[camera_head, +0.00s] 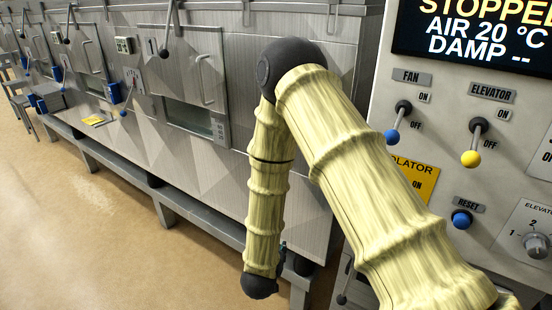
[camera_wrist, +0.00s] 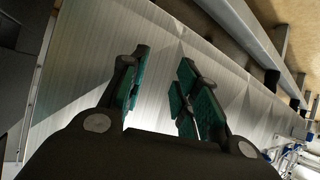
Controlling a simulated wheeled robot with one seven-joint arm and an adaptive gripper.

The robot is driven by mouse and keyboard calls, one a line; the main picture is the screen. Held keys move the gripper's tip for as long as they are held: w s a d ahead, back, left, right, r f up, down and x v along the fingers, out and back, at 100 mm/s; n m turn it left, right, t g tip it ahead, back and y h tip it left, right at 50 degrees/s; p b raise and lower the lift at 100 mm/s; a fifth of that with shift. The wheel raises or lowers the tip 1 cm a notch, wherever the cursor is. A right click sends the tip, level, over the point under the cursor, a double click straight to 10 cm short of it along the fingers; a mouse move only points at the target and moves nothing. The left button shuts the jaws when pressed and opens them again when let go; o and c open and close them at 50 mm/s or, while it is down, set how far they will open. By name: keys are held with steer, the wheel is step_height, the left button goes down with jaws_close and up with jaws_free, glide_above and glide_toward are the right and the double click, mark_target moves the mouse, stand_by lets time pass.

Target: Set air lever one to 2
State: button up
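On the dryer front in the head view, a lever with a black ball (camera_head: 164,53) hangs from a rod at the top left of a hatch. A lever with a blue ball (camera_head: 123,113) hangs lower left, beside a small scale plate (camera_head: 135,80). Another black-ball lever (camera_head: 67,40) is farther left. I cannot read which is air lever one or its setting. My gripper (camera_wrist: 157,90) is open and empty in the wrist view, its green-padded fingers apart in front of the grey metal panel (camera_wrist: 90,60). No lever is between them. I cannot make the gripper out in the head view.
A control panel (camera_head: 410,150) with blue and yellow switches stands at the right. A grey rail (camera_head: 110,168) runs along the dryer's foot. The brown floor (camera_head: 70,220) is clear.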

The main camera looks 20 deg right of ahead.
steer(key=w+a+r+m+g+h+b, duration=0.1)
steer(key=w+a+r+m+h, duration=0.15)
steer(key=r, duration=0.75)
steer(key=w+a+r+m+h, duration=0.15)
steer(key=r+m+h, duration=0.25)
steer(key=r, duration=0.5)
steer(key=w+a+r+m+g+h+b, duration=0.1)
steer(key=w+r+m+h, duration=0.25)
steer(key=r, duration=0.65)
steer(key=x, duration=0.6)
steer(key=p+x, duration=0.1)
steer(key=x, duration=0.2)
steer(key=shift+s+d+f, duration=0.15)
steer(key=shift+d, duration=0.35)
jaws_close()
